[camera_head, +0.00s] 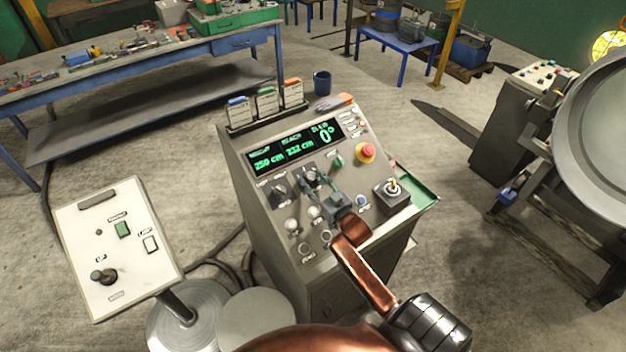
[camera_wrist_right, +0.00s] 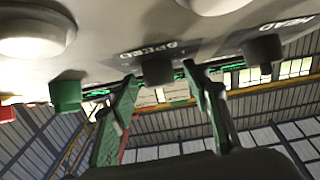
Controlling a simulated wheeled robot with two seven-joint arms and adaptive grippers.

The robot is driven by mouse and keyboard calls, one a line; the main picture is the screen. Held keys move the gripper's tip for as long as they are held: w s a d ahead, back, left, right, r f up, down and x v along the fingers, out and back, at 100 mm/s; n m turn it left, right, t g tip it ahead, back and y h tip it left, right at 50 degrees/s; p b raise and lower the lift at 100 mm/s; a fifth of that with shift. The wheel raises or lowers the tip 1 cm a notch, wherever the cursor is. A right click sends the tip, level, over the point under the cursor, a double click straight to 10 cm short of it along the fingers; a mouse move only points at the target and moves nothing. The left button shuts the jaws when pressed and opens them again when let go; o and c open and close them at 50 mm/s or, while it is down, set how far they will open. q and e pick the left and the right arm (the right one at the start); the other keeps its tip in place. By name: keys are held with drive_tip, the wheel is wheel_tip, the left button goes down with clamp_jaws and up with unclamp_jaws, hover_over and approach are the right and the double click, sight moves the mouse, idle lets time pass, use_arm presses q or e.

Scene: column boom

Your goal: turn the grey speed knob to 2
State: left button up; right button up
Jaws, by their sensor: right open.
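The grey speed knob (camera_wrist_right: 157,70) is a small dark grey knob beside an upside-down SPEED label in the right wrist view. In the head view it shows on the sloping console (camera_head: 262,215), mostly hidden by my gripper. My right gripper (camera_head: 322,188) reaches over the console from the bottom right. In the right wrist view its two green fingers (camera_wrist_right: 159,77) are open, one on each side of the knob, with their tips close to it. I cannot tell whether they touch it. The knob's pointer and scale numbers cannot be read. My left gripper is not in view.
A second dark knob (camera_wrist_right: 264,48) and a green knob (camera_wrist_right: 66,92) flank the speed knob. A red stop button (camera_head: 365,152), a joystick (camera_head: 393,188) and a lit green display (camera_head: 295,146) share the console. A white control panel (camera_head: 135,255) stands at left.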

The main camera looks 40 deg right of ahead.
drive_tip(key=c, duration=1.2)
drive_tip(key=shift+o, duration=0.2)
drive_tip(key=shift+d+n+y+p, duration=0.1)
drive_tip(key=shift+n+y+p, duration=0.3)
drive_tip(key=shift+n+y, duration=0.1)
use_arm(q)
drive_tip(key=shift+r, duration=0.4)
use_arm(e)
drive_tip(key=o, duration=1.2)
drive_tip(key=shift+c, duration=0.2)
